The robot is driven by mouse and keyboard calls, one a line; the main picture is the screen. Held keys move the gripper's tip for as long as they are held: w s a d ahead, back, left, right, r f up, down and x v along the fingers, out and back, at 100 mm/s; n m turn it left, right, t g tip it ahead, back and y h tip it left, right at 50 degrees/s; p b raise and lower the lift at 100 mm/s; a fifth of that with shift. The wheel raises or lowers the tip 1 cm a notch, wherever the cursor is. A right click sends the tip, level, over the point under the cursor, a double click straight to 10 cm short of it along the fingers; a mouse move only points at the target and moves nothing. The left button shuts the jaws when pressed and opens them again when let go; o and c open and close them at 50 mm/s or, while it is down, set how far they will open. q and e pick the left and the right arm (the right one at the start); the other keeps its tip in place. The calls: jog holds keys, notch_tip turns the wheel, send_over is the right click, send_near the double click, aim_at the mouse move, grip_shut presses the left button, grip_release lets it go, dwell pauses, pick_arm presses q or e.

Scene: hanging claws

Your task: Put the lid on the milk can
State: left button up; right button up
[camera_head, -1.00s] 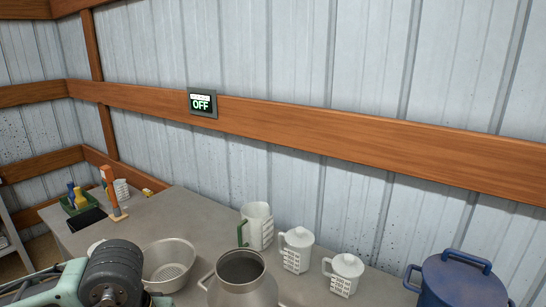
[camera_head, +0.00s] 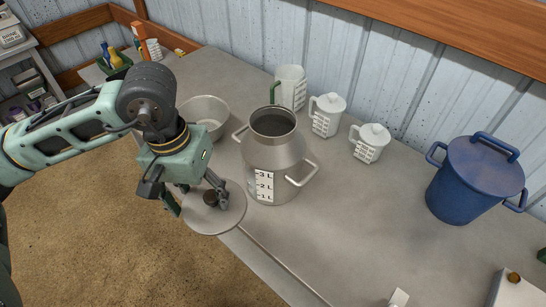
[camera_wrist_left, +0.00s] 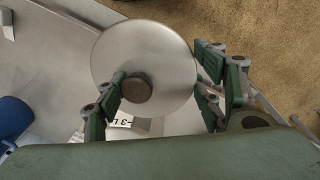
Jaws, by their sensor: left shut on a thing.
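The lid (camera_head: 228,217) is a flat grey metal disc with a dark round knob (camera_head: 210,198). My left gripper (camera_head: 197,203) is shut on it, in front of the table's near edge. In the left wrist view the lid (camera_wrist_left: 160,55) shows its knob beside one finger of the left gripper (camera_wrist_left: 160,95), and the other finger is at the rim. The milk can (camera_head: 272,165) stands upright on the table just right of the lid, its mouth open. It has two side handles and a white litre scale. My right gripper is not in view.
A metal colander (camera_head: 206,112) stands behind the gripper. White measuring jugs (camera_head: 325,116) stand behind the can. A blue lidded pot (camera_head: 468,185) is at the right.

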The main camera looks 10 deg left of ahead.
pick_arm(q)
notch_tip(320, 180, up, 11)
jog(key=p, duration=0.4)
jog(key=shift+p, duration=0.4)
